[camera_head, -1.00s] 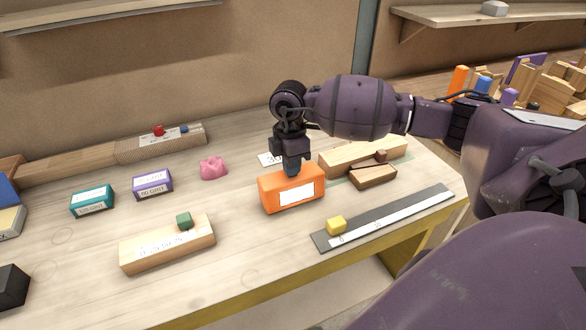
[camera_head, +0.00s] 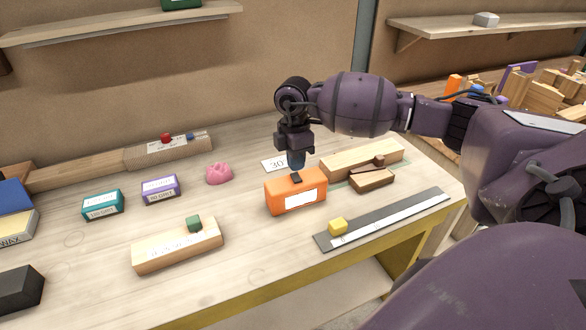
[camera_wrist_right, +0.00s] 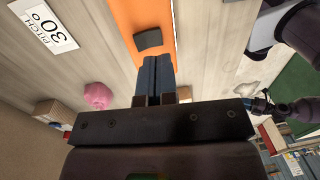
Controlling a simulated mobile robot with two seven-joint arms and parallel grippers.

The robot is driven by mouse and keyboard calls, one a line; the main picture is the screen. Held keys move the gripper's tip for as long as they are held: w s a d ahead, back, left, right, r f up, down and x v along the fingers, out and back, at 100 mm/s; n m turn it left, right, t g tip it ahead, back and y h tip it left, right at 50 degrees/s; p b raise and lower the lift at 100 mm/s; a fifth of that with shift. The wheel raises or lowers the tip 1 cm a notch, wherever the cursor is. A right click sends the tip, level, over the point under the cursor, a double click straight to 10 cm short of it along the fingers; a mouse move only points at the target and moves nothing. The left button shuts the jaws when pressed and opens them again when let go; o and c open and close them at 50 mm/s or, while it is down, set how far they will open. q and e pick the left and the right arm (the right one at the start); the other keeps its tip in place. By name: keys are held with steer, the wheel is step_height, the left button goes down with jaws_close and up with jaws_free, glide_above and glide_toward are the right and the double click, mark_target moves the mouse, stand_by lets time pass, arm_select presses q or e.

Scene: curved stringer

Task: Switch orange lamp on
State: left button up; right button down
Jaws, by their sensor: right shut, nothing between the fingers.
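The orange lamp (camera_head: 295,192) is a box with a white label on its front, standing on the workbench. A small black switch (camera_head: 296,178) sits on its top and also shows in the right wrist view (camera_wrist_right: 148,39). My right gripper (camera_head: 296,165) points down over the back of the lamp's top, close to the switch. Its fingers are shut together with nothing between them, as the right wrist view also shows (camera_wrist_right: 153,62). I cannot tell whether the fingertips touch the lamp, or whether it is lit.
A wooden block with a small brown piece (camera_head: 371,180) stands right of the lamp. A grey ruler strip (camera_head: 405,210) with a yellow cube (camera_head: 338,226) lies in front. A pink lump (camera_head: 219,173) and purple box (camera_head: 160,188) are left. The bench's front middle is clear.

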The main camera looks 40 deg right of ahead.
steer(key=shift+r, duration=0.5)
step_height(320, 180, up, 10)
steer(key=s, duration=0.1)
steer(key=shift+s+a+f, duration=0.15)
steer(key=shift+s+a, duration=0.05)
